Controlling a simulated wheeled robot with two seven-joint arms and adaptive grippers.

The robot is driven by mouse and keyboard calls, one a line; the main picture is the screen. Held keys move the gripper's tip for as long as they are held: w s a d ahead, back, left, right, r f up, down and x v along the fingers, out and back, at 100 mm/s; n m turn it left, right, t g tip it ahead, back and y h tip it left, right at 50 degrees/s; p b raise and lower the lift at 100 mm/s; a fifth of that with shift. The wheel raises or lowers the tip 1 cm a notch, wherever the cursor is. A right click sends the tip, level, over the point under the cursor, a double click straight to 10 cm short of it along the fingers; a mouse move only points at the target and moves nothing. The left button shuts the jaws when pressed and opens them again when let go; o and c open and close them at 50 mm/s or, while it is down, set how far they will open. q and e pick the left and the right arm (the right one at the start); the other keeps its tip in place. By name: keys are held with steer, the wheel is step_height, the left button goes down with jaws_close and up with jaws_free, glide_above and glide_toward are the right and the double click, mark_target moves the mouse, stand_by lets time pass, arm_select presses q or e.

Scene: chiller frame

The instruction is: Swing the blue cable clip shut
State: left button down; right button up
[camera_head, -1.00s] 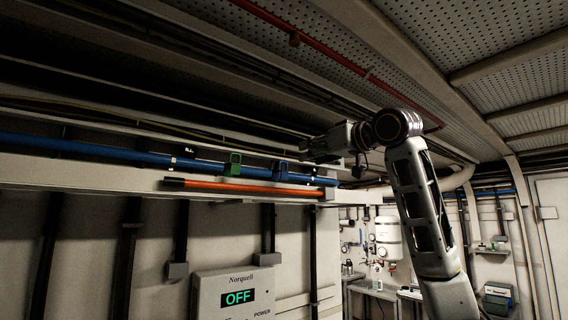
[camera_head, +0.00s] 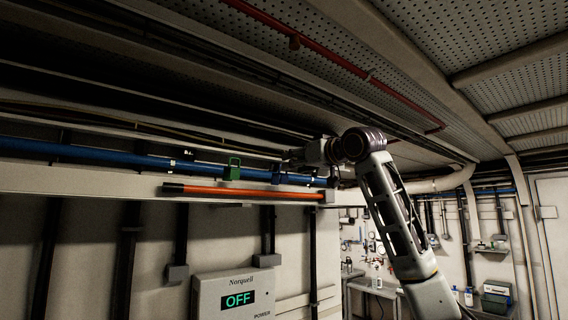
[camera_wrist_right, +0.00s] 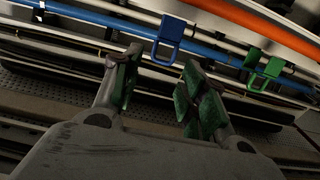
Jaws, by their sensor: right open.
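The blue cable clip (camera_head: 279,174) sits on the blue pipe along the beam, just right of the green clip. In the right wrist view the blue clip (camera_wrist_right: 171,34) shows its loop standing out from the pipe, so it looks open. My right gripper (camera_head: 290,157) is close above and right of the clip. In the right wrist view its two green-padded fingers (camera_wrist_right: 162,62) are apart and empty, with the clip's loop beyond their tips. I cannot see contact. My left gripper is not in view.
The green clip (camera_head: 232,168) stands on the same blue pipe (camera_head: 95,151), its loop raised. An orange bar (camera_head: 245,191) runs below along the beam. A red pipe (camera_head: 340,58) and perforated ceiling panels lie above. A Norquell box (camera_head: 237,295) reading OFF hangs below.

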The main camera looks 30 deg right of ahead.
steer(key=shift+w+a+p, duration=0.15)
steer(key=shift+w+p, duration=0.35)
steer(key=shift+w, duration=1.05)
steer(key=shift+w+a+p, duration=0.15)
steer(key=shift+w+p, duration=0.3)
steer(key=shift+w, duration=1.1)
jaws_close()
